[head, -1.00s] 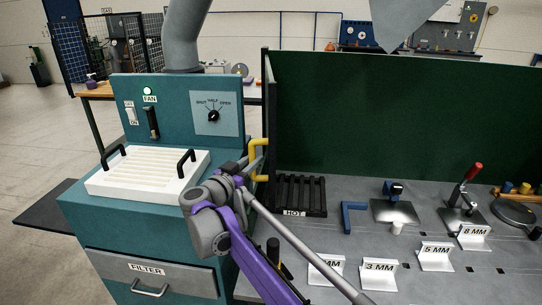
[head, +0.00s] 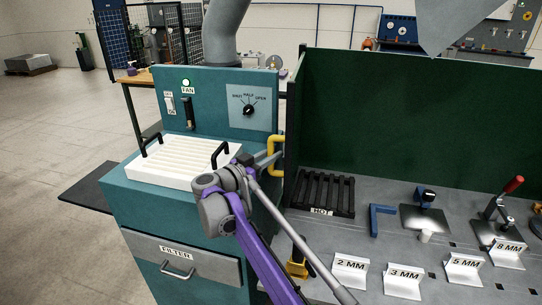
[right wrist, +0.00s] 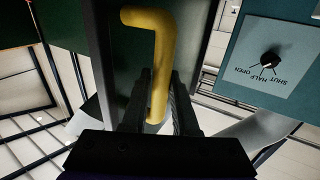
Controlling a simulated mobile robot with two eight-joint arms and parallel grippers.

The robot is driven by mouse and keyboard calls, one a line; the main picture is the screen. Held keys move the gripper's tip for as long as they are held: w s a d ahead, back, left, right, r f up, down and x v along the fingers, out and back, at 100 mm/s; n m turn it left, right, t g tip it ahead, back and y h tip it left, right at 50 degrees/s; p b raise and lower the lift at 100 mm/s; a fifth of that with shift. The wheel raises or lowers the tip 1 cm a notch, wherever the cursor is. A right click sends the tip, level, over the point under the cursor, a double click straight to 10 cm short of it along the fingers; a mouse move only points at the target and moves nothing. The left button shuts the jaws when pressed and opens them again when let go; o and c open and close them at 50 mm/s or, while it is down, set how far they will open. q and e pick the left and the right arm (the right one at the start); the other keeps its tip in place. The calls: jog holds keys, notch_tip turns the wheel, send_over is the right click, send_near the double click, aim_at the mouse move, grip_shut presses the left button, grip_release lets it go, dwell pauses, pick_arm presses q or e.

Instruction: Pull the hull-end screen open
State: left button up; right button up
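The hull-end screen (head: 292,115) is a dark upright panel seen nearly edge-on at the left end of the bench. It carries a yellow bar handle (head: 281,158). My right gripper (head: 270,160) reaches this handle from the front left. In the right wrist view the yellow handle (right wrist: 158,55) runs down between the two dark fingers of the right gripper (right wrist: 160,100), which lie close along both sides of it. The lower end of the handle is partly hidden by the gripper. My left gripper is not in view.
A teal fan cabinet (head: 150,215) with a white slatted top (head: 180,160) stands left of the screen. A black rack marked HOT (head: 322,192) lies right of the handle. The bench (head: 360,235) holds millimetre signs and tools before a dark green back screen (head: 400,110).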

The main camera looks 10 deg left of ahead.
jog(key=o, duration=0.3)
jog(key=shift+w+d, duration=0.1)
jog(key=shift+d, duration=0.05)
jog(key=shift+o, duration=0.2)
jog(key=b+v, duration=0.1)
jog(key=v, duration=1)
jog(key=shift+f, duration=0.1)
